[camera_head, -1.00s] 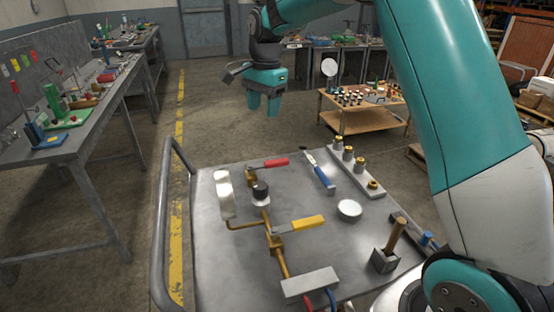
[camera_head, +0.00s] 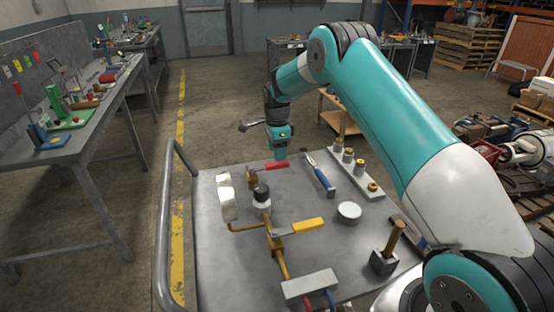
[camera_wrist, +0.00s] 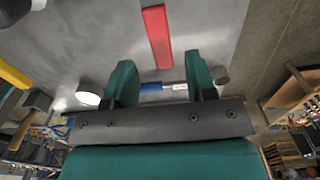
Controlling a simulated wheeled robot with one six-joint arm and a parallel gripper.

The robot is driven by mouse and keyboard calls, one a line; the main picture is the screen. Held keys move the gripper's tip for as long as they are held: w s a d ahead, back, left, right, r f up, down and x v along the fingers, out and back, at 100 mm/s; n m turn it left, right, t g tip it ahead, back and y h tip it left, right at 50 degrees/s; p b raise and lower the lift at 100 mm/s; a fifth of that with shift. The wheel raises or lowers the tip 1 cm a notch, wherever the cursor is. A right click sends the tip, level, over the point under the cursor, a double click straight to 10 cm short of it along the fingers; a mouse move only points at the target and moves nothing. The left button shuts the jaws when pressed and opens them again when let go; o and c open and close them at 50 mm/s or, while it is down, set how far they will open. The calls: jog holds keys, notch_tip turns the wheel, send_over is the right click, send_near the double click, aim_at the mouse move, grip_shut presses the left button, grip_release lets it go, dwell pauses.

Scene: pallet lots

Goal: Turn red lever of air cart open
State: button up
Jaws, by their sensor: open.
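The red lever (camera_head: 277,165) sits at the far part of the cart top, its handle lying roughly crosswise. My gripper (camera_head: 281,153) is just above and at the far side of it in the head view, pointing down. In the wrist view the red lever (camera_wrist: 157,36) is a flat red bar ahead of and between my two teal fingers (camera_wrist: 161,82). The fingers are spread and empty. A yellow lever (camera_head: 307,225) is on the brass pipe (camera_head: 277,252) nearer the front. The base of the red lever is partly hidden in the wrist view.
A rail (camera_head: 163,230) runs along the left.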

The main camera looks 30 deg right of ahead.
aim_at(277, 163)
jog(key=shift+f+p, duration=0.3)
jog(key=shift+f, duration=2)
jog(key=shift+c, duration=0.2)
grip_shut()
